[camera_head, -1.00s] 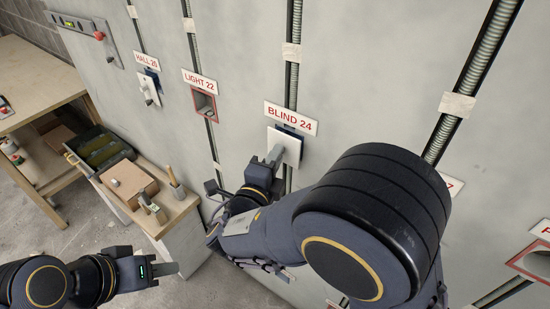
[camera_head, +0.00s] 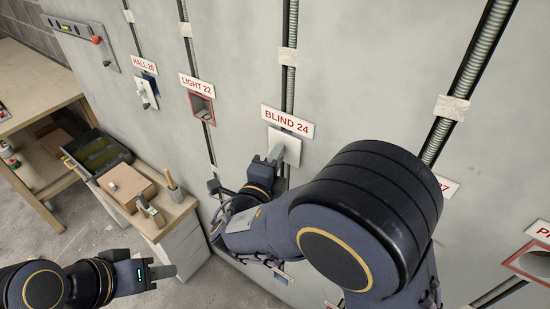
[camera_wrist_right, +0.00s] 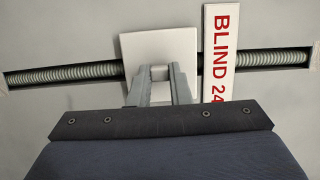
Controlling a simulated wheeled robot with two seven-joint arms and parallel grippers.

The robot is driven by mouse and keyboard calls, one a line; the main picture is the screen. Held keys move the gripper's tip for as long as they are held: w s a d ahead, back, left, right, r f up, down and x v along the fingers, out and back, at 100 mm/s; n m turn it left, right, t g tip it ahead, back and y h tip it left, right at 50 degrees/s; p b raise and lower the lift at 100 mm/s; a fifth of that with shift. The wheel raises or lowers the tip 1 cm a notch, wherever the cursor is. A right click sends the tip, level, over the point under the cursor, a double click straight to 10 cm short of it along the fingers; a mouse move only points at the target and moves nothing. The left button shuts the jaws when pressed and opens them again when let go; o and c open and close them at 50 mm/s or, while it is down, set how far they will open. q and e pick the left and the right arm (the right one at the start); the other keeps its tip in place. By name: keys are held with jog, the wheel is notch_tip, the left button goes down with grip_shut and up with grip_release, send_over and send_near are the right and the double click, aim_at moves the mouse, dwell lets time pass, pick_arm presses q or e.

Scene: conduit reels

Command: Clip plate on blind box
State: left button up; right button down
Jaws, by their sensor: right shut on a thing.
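The white plate (camera_head: 288,147) sits under the BLIND 24 label (camera_head: 287,122) on the wall. It covers the place of the blind box, which is hidden behind it. In the right wrist view the plate (camera_wrist_right: 160,58) lies close to the wall, slightly tilted, beside the label. My right gripper (camera_head: 275,156) is shut on the plate's middle, and its fingers (camera_wrist_right: 160,80) show there too. I cannot tell whether the plate is fully seated. My left gripper (camera_head: 163,271) hangs at the lower left, away from the wall; its finger opening is not clear.
The LIGHT 22 box (camera_head: 202,107) is open in the wall. A plate with a handle (camera_head: 147,94) is at HALL 20. A workbench (camera_head: 35,80) stands at left.

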jog(key=shift+w+d+r, duration=0.1)
jog(key=shift+d, duration=0.05)
dwell(0.6)
jog(key=c, duration=1.7)
grip_release()
jog(key=shift+c, duration=0.2)
jog(key=o, duration=0.5)
jog(key=shift+w, duration=0.15)
jog(key=shift+o, duration=1.1)
jog(key=a+p+v, duration=0.1)
jog(key=p+v, duration=0.2)
jog(key=v, duration=0.4)
jog(key=shift+w+a, duration=0.25)
jog(key=shift+w, duration=0.05)
